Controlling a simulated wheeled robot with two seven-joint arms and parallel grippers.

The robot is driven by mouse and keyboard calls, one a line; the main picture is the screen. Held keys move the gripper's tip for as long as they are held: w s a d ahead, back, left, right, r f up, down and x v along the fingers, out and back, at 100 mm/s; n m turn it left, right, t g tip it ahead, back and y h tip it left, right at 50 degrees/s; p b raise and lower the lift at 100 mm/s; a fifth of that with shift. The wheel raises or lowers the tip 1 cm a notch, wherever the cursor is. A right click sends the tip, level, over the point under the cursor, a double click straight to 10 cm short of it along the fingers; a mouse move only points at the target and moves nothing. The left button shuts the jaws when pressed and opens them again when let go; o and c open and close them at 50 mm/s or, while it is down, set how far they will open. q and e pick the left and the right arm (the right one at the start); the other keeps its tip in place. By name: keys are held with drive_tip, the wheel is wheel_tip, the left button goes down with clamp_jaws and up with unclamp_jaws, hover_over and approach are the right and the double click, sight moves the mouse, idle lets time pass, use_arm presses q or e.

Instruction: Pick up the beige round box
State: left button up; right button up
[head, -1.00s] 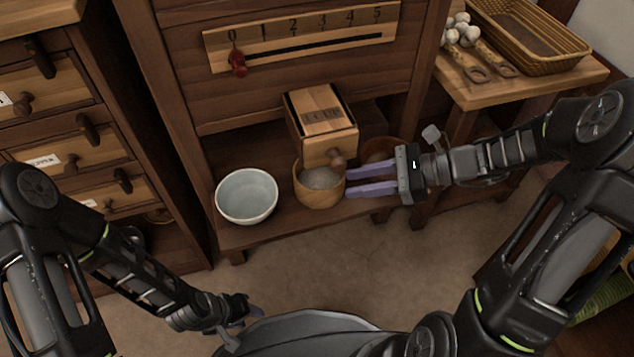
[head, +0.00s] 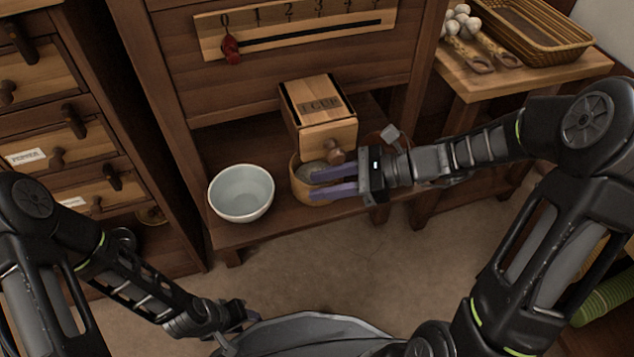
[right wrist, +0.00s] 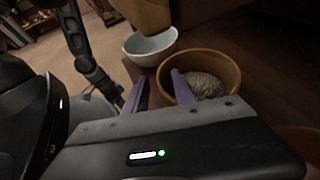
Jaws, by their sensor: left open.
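The beige round box (head: 297,186) is an open wooden tub with greyish contents. It stands on the low shelf, under the front of the wooden "1 CUP" box. It also shows in the right wrist view (right wrist: 233,72). My right gripper (head: 312,185) is open at it. One finger reaches over the opening and the other lies by the near side, so the near wall appears to lie between them; contact cannot be told. In the right wrist view the fingers (right wrist: 158,88) are apart. My left gripper (head: 238,318) is open, low and far from the box, partly hidden.
A pale bowl (head: 241,194) stands just left of the round box. The "1 CUP" box (head: 318,105) overhangs it from behind. A brown bowl (head: 374,143) is partly hidden behind my right gripper. A side table (head: 480,88) stands at right.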

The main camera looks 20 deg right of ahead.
drive_tip(key=shift+a, duration=0.1)
drive_tip(key=shift+c, duration=0.4)
clamp_jaws()
drive_tip(key=shift+f, duration=0.1)
idle(1.2)
